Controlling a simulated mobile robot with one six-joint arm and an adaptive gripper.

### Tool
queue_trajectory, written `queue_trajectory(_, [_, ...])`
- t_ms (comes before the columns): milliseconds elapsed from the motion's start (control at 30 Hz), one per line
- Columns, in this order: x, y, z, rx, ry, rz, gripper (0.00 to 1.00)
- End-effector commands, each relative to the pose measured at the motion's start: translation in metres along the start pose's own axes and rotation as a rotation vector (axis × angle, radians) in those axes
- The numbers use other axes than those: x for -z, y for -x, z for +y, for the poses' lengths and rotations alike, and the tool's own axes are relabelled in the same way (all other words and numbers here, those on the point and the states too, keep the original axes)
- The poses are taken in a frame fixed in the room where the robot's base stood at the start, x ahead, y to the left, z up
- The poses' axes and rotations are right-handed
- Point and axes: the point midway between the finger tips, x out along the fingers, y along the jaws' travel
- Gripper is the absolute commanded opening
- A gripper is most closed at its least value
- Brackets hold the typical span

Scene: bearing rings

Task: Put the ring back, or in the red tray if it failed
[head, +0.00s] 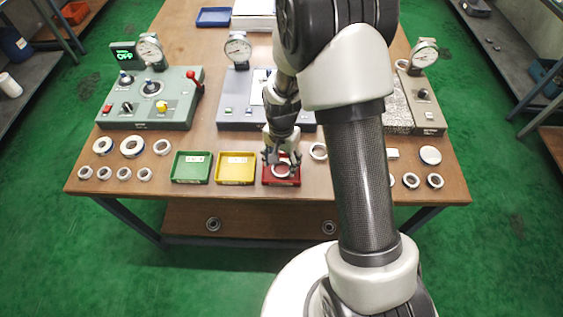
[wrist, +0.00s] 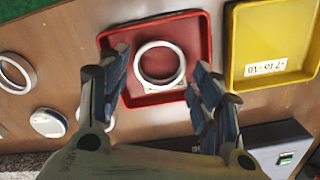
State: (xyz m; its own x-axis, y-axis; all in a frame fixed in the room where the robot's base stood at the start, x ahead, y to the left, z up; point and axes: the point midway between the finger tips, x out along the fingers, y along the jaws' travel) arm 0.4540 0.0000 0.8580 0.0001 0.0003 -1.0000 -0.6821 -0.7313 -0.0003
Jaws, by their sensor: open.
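The red tray (head: 297,182) is at the middle front of the table. A light metal ring (head: 281,170) lies in it. In the wrist view the ring (wrist: 137,65) lies flat in the red tray (wrist: 190,24), partly over a small pale label. My gripper (head: 281,158) is over the red tray, and in the wrist view its fingers (wrist: 158,75) stand apart on either side of the ring, with a gap to it. No finger visibly grips the ring. The exact height of the fingertips above the tray is hard to tell.
A yellow tray (head: 235,158) and a green tray (head: 190,159) stand left of the red one. Loose rings (head: 132,147) lie at the table's left, several more (head: 411,180) at the right. Gauge stations, including a grey-green one (head: 150,98), stand behind the trays.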

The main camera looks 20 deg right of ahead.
Motion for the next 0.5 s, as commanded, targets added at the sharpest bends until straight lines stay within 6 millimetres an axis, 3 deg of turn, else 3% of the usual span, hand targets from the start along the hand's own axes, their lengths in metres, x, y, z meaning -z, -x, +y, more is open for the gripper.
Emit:
queue_trajectory(33, [0.001,0.016,-0.001,0.002,0.0,0.002,0.59])
queue_trajectory(200, [0.001,0.055,-0.001,0.002,0.0,0.003,0.59])
queue_trajectory(500, [0.0,0.098,0.0,0.001,0.0,0.001,0.59])
